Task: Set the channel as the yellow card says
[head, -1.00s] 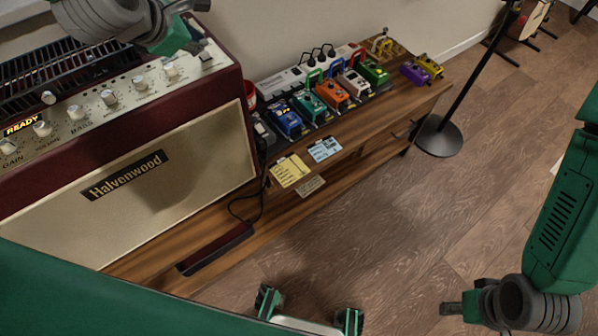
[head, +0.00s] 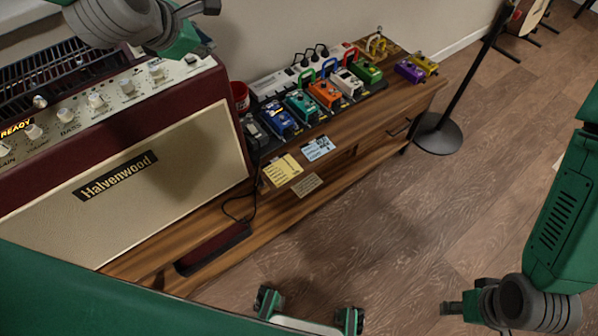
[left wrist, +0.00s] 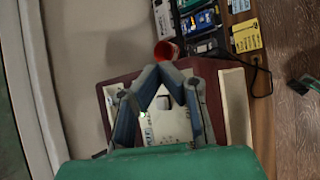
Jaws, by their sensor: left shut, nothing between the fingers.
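The yellow card (head: 281,170) hangs at the front edge of the wooden bench; its writing is too small to read. It also shows in the left wrist view (left wrist: 247,36). The maroon Halvenwood amplifier (head: 130,180) has a cream control panel (head: 112,105) with a row of knobs and a lit READY display (head: 16,128). A small switch (head: 191,59) sits at the panel's right end. My left gripper (head: 207,7) is over that end; its fingertips meet, empty, in the left wrist view (left wrist: 166,76). My right gripper (head: 452,308) is low at right, away from the bench.
Several coloured pedals (head: 325,94) and a white power strip (head: 290,78) line the bench. A red cup (head: 239,96) stands behind the amplifier's right end. A blue-white card (head: 318,148) hangs beside the yellow one.

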